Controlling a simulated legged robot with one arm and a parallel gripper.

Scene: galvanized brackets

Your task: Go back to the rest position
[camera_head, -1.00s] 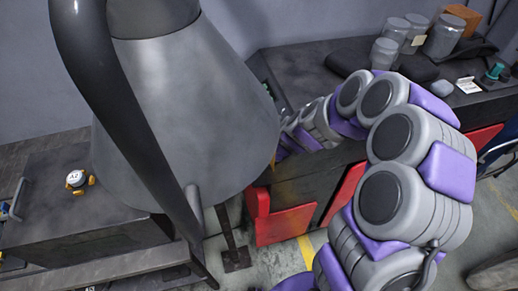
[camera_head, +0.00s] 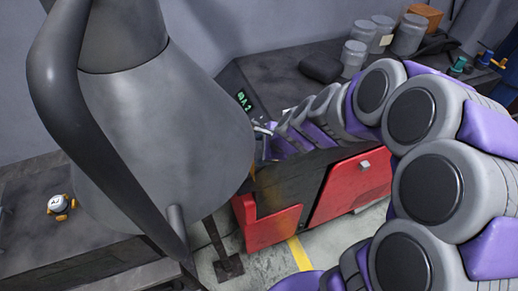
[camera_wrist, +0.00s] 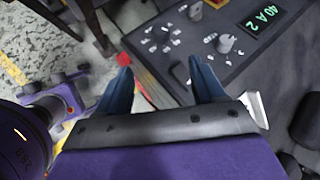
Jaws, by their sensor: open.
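My gripper (camera_wrist: 162,88) is open in the wrist view, its two dark blue fingers spread apart with nothing between them. It hangs over the edge of a dark worktop (camera_wrist: 265,82). In the head view my purple and grey arm reaches from the lower right toward the worktop (camera_head: 290,85). The gripper end is small there and partly hidden by the arm and a large grey cone-shaped body.
The grey cone-shaped body (camera_head: 160,120) fills the left of the head view. Red cabinet fronts (camera_head: 350,185) stand under the worktop. Clear jars (camera_head: 382,35) and an orange box (camera_head: 425,15) stand at the back. A green-lettered display (camera_wrist: 264,22) is near the pale pieces. A round gadget (camera_head: 60,205) sits on the left bench.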

